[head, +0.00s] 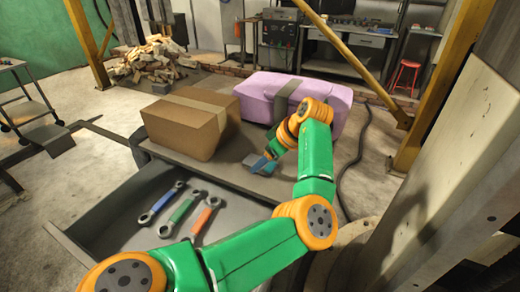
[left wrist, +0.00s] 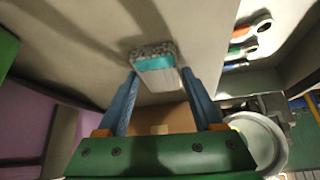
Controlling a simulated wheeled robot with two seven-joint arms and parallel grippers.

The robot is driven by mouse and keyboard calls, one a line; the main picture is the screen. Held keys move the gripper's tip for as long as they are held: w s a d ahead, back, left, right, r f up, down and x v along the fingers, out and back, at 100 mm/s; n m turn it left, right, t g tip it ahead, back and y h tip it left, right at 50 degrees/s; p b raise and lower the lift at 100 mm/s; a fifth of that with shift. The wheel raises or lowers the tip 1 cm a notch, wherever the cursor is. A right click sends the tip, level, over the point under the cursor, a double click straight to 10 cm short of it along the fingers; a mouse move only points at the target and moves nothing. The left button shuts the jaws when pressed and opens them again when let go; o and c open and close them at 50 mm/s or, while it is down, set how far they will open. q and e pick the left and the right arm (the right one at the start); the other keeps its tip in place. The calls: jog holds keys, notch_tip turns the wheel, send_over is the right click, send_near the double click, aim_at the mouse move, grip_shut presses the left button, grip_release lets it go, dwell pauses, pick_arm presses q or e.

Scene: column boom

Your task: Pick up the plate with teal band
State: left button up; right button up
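The plate with teal band (left wrist: 153,64) is a small grey speckled block with a teal stripe, on the tabletop in the left wrist view. In the head view the plate (head: 262,182) shows partly, behind my left gripper's blue finger. My left gripper (left wrist: 160,73) has its two blue fingers apart, with the tips close to the plate's two sides. I cannot tell whether either finger touches it. In the head view my left gripper (head: 262,163) reaches down to the table just in front of the pink case. My right gripper is in neither view.
A cardboard box (head: 187,128) stands left of the plate, and a pink case (head: 262,98) with a grey strap behind it. Below the tabletop (head: 222,168) an open drawer (head: 120,212) holds a blue, a green (head: 184,208) and an orange wrench.

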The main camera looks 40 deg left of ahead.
pick_arm(q)
grip_shut()
jog(key=shift+r, duration=0.1)
